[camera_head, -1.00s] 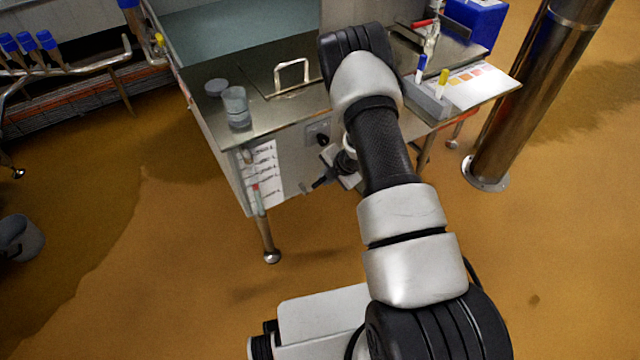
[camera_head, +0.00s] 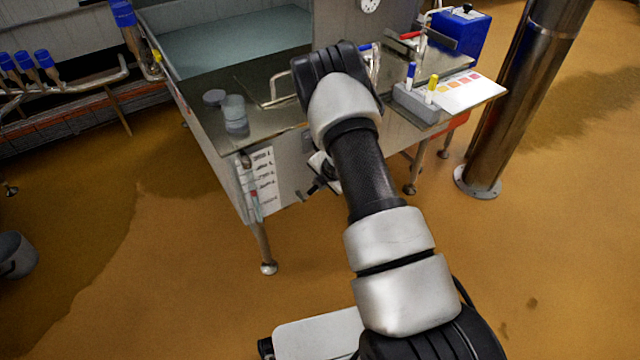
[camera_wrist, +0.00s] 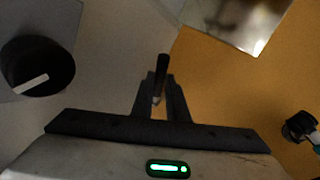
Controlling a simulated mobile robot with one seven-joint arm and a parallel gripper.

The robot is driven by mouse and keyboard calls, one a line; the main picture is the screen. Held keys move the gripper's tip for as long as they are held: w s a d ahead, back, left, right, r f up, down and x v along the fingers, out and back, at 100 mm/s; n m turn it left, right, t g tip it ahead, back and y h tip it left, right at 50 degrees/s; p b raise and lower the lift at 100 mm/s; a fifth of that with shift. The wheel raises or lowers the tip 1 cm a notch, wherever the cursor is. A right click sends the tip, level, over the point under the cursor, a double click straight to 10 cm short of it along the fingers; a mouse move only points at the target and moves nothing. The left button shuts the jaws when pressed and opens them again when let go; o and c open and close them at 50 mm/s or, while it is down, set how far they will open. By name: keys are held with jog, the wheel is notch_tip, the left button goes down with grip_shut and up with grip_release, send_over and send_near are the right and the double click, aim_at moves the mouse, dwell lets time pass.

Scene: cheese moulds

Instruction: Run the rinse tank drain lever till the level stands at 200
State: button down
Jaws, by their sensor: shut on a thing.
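The steel rinse tank (camera_head: 212,165) stands at upper centre with water (camera_head: 235,45) in its basin. A sight tube (camera_head: 254,200) with a reddish mark hangs on its front beside a white scale card (camera_head: 263,172). The card's figures are too small to read. My gripper (camera_head: 308,190) is low at the tank's front, partly hidden by my arm. In the wrist view my gripper (camera_wrist: 160,100) is shut on a dark rod, the drain lever's handle (camera_wrist: 161,68). The lever's pivot is hidden in the head view.
A black knob with a white mark (camera_wrist: 38,68) is left of my fingers. A side shelf holds markers and a colour card (camera_head: 470,92). A steel post (camera_head: 510,100) stands right, a grey bucket (camera_head: 14,255) left.

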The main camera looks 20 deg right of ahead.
jog(key=c, duration=1.7)
grip_release()
jog(key=shift+c, duration=0.2)
jog(key=p+v, duration=0.4)
jog(key=v, duration=1.3)
jog(key=shift+r, duration=0.25)
jog(key=shift+s, duration=0.1)
